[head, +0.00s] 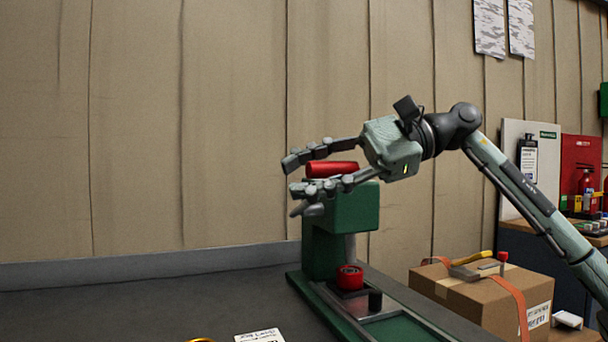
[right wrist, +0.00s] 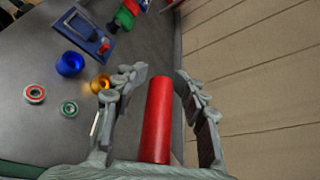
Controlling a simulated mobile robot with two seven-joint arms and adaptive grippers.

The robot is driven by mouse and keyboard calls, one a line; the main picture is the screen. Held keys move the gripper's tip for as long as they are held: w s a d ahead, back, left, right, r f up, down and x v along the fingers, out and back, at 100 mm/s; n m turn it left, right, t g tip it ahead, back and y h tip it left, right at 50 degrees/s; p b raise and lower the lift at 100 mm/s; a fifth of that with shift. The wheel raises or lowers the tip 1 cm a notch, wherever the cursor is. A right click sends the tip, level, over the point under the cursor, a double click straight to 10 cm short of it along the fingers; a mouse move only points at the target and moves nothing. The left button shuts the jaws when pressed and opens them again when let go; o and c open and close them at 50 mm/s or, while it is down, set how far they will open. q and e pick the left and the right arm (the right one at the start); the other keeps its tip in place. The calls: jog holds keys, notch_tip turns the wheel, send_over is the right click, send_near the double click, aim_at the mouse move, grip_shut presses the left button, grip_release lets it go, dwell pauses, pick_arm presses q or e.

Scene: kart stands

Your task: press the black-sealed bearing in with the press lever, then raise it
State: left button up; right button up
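A green bench press (head: 340,215) stands on the dark table. Its red lever handle (head: 331,169) is at the top and also shows in the right wrist view (right wrist: 158,115). My right gripper (head: 293,175) is open, with the handle between its fingers. In the right wrist view, gaps show on both sides of the handle. A red round part (head: 349,285) sits on the press base below the ram (head: 350,247). Something ring-like shows in its top, but I cannot tell whether it is the black-sealed bearing. My left gripper is not in view.
The right wrist view shows a blue cup (right wrist: 69,64), a gold part (right wrist: 100,83), a red-ringed bearing (right wrist: 35,93) and a green-ringed bearing (right wrist: 69,108). A cardboard box (head: 485,300) is at the right.

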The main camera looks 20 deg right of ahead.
jog(key=v, duration=1.2)
jog(key=shift+f, duration=0.1)
dwell(0.4)
